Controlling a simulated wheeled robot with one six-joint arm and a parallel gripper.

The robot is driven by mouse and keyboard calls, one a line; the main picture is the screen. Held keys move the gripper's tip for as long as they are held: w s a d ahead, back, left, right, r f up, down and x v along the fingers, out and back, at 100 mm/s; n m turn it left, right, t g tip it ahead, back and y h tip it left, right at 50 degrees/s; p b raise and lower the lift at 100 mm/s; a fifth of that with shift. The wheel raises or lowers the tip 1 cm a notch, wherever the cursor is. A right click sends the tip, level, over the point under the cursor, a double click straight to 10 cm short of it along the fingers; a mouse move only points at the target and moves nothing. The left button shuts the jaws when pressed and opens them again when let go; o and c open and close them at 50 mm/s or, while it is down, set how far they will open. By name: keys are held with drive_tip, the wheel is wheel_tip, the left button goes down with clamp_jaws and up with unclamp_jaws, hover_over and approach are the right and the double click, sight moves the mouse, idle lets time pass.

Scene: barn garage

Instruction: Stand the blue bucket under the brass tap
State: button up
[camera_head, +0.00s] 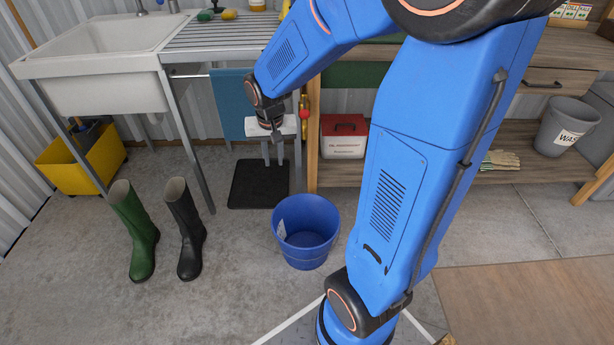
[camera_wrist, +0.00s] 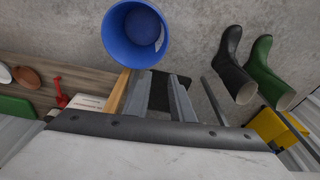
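The blue bucket (camera_head: 305,257) stands upright on the concrete floor, its open top facing up and its inside looking empty. It also shows in the wrist view (camera_wrist: 118,40). The brass tap (camera_head: 304,112), with red on it, is by the wooden post behind the bucket. A black mat (camera_head: 258,190) lies on the floor, behind and left of the bucket. My gripper (camera_head: 273,163) points down above the mat, apart from the bucket. In the wrist view its two fingers (camera_wrist: 161,98) are spread with nothing between them. I cannot clearly see the tap's outlet.
Green (camera_head: 138,235) and black (camera_head: 187,235) boots stand left of the bucket. A red and white box (camera_head: 342,138) is on the bench's low shelf. Bare floor lies between boots and bucket.

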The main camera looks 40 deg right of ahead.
drive_tip(key=s+a+r+n+t, duration=0.1)
drive_tip(key=s+a+r+n, duration=0.1)
drive_tip(key=s+r, duration=0.4)
drive_tip(key=s+a+r+n+t, duration=0.1)
drive_tip(key=s+r, duration=0.5)
drive_tip(key=s, duration=1)
drive_tip(key=n+t, duration=0.1)
drive_tip(key=n, duration=0.1)
drive_tip(key=shift+s+a+n+y, duration=0.15)
drive_tip(key=shift+a+n+y, duration=0.15)
drive_tip(key=shift+a+y, duration=0.1)
